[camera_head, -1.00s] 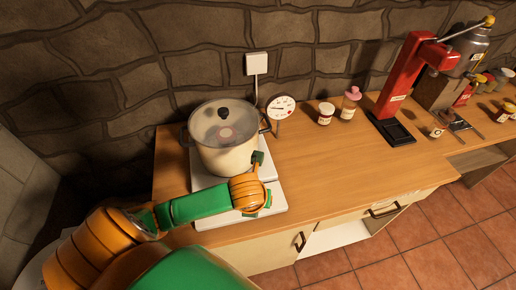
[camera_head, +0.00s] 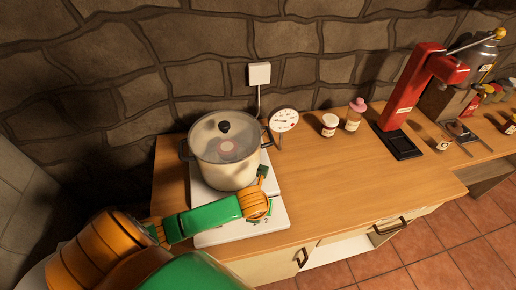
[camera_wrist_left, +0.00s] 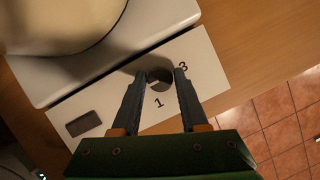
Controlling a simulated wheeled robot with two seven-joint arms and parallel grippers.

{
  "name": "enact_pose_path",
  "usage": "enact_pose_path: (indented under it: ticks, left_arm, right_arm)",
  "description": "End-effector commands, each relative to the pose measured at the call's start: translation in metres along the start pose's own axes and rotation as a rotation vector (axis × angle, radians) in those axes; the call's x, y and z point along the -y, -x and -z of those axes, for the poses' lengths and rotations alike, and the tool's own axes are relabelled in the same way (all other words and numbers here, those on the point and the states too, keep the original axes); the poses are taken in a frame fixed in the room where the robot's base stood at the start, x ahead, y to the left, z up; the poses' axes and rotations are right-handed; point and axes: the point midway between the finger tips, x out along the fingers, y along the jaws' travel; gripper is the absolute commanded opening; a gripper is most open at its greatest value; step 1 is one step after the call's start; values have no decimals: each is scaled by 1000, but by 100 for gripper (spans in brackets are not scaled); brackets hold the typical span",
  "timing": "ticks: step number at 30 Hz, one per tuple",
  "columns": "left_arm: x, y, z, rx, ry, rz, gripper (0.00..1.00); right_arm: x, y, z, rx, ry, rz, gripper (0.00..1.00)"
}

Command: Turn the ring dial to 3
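The ring dial (camera_wrist_left: 159,81) is a small dark round knob on the front strip of a white hotplate (camera_head: 205,238). The printed digits 1 and 3 show beside it in the left wrist view, and a 2 shows in the head view. Its setting cannot be read. My left gripper (camera_wrist_left: 160,74) points down at the dial, with its two dark fingers apart, one on each side of the knob. Whether they touch it is unclear. In the head view my left wrist hides the dial and fingertips. My right gripper is out of view.
A lidded cream pot (camera_head: 228,172) stands on the hotplate close behind my left gripper. A round gauge (camera_head: 284,120) is beside it. Jars (camera_head: 329,124), a red press (camera_head: 410,92) and other items stand to the right. The counter's middle (camera_head: 335,185) is clear.

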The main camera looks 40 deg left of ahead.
Motion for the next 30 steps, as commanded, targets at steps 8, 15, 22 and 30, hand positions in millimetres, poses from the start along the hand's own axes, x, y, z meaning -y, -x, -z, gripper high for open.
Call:
enact_pose_path:
  ticks: [8, 15, 22, 30]
  left_arm:
    - [0, 0, 0, -1, 0, 0, 0]
    - [1, 0, 0, -1, 38, -16, 0]
    - [2, 0, 0, 0, 172, -71, 0]
    - [3, 0, -1, 0, 405, -168, 0]
  right_arm:
    - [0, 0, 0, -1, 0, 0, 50]
    - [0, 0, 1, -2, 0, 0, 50]
    - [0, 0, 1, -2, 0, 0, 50]
    - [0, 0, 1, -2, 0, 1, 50]
